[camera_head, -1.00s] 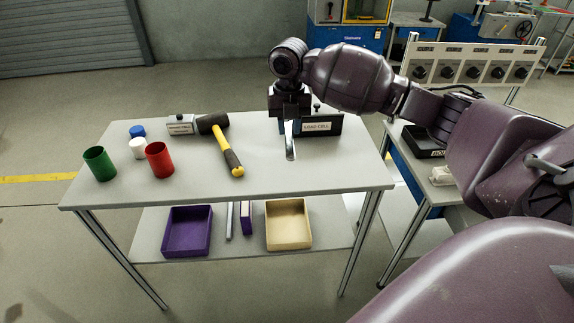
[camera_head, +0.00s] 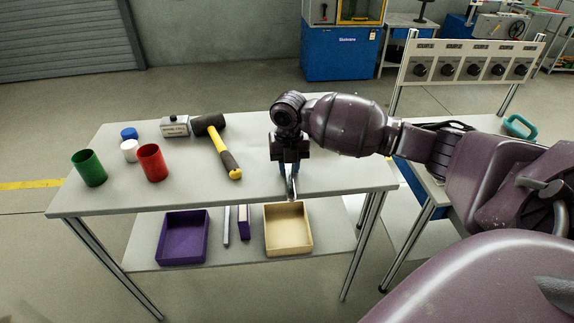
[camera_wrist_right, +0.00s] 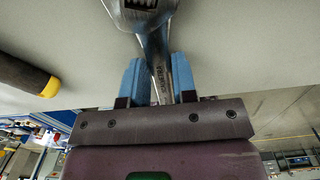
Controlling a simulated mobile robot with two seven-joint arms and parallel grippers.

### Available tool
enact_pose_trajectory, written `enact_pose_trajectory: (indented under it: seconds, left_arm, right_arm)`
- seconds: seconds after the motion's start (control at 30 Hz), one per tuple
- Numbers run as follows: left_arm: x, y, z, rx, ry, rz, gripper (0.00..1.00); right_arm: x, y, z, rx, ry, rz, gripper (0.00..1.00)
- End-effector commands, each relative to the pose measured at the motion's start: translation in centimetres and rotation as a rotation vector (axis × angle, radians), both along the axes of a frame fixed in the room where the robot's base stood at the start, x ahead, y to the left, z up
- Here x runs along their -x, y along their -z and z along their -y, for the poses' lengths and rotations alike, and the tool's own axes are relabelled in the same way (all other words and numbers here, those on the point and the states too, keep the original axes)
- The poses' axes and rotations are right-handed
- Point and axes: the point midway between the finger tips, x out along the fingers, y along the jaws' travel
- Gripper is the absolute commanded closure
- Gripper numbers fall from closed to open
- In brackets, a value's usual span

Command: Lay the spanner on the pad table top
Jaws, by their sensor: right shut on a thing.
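My right gripper (camera_head: 290,170) is over the front right part of the grey table top (camera_head: 215,192). It is shut on the silver spanner (camera_head: 292,188), which hangs out below the fingers towards the table's front edge. In the right wrist view, the blue fingers of the gripper (camera_wrist_right: 160,82) stand on both sides of the spanner's handle (camera_wrist_right: 157,50), with its adjustable jaw head at the top of the picture. I cannot tell whether the spanner touches the table top. My left gripper is not in view.
A yellow-handled mallet (camera_head: 227,160) lies left of the gripper. Purple (camera_head: 183,238) and tan (camera_head: 288,230) trays sit on the lower shelf. The front middle is clear.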

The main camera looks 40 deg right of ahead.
Motion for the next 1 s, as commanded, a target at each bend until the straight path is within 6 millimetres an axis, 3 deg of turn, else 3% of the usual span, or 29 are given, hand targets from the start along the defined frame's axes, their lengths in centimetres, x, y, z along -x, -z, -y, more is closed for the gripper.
enact_pose_trajectory:
  seconds: [0.33,0.37,0.53,0.83,1.0]
  left_arm:
    - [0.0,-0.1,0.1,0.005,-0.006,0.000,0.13]
    - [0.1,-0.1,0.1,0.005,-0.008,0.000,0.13]
    - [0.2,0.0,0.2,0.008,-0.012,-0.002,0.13]
    - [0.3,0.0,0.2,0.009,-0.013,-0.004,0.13]
    - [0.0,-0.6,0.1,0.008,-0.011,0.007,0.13]
  right_arm:
    - [-0.1,0.1,0.0,0.001,0.000,0.003,1.00]
    - [0.0,0.1,0.0,0.000,0.000,0.002,0.71]
    - [0.0,0.1,0.0,0.000,0.000,0.002,0.47]
    - [0.0,-0.1,0.0,-0.001,0.000,0.003,0.47]
    - [-0.1,-2.0,0.0,-0.001,0.000,0.009,0.47]
